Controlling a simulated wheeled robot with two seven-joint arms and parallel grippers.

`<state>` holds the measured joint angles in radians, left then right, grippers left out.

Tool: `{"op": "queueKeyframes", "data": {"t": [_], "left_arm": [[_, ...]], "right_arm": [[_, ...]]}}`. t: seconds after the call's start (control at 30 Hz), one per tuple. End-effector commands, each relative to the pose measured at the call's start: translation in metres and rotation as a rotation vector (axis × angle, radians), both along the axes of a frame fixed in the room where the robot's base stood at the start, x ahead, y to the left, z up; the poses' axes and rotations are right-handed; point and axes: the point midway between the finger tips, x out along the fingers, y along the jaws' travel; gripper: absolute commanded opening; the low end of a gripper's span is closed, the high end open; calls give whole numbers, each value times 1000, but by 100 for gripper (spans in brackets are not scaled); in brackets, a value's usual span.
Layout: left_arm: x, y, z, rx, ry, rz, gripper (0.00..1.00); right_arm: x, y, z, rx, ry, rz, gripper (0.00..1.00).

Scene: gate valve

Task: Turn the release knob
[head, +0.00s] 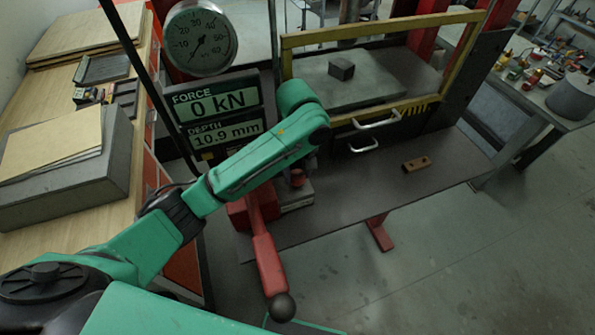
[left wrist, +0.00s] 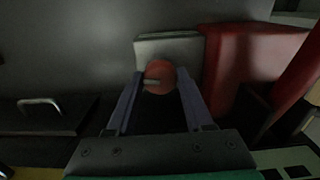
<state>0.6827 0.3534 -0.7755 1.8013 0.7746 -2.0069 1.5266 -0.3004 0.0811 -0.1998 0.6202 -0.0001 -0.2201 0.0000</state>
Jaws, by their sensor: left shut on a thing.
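The release knob (left wrist: 158,72) is round and red, with a small grey bar across its face, and sits in front of a pale grey block (left wrist: 170,46). In the head view my arm hides most of this gripper. My right gripper is in neither view.
A red lever (head: 268,262) with a black ball end sticks out in front. A display (head: 217,108) reads 0 kN and 10.9 mm, below a dial gauge (head: 200,40). A yellow guard frame (head: 375,33) stands behind. A brown block (head: 417,163) lies on the dark bench.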

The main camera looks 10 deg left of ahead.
Motion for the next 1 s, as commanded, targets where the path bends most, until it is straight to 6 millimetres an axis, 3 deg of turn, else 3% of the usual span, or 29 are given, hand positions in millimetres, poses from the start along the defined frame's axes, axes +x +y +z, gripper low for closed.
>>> {"op": "queueKeyframes", "data": {"t": [0.3, 0.83, 0.87, 0.9, 0.93, 1.0], "left_arm": [[1, 1, 2, 1, -6, 132, 0], [2, 1, 2, 0, -6, 158, 0], [2, 1, 2, 0, -6, 158, 59], [2, 0, 2, 0, -6, 157, 75], [1, 0, 2, 0, -6, 157, 82], [1, 0, 2, 0, -5, 156, 82]], "right_arm": [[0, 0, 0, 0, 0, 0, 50], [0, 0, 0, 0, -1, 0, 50], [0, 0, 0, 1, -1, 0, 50], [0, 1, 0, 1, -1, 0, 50], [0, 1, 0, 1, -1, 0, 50], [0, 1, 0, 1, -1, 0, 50]]}}
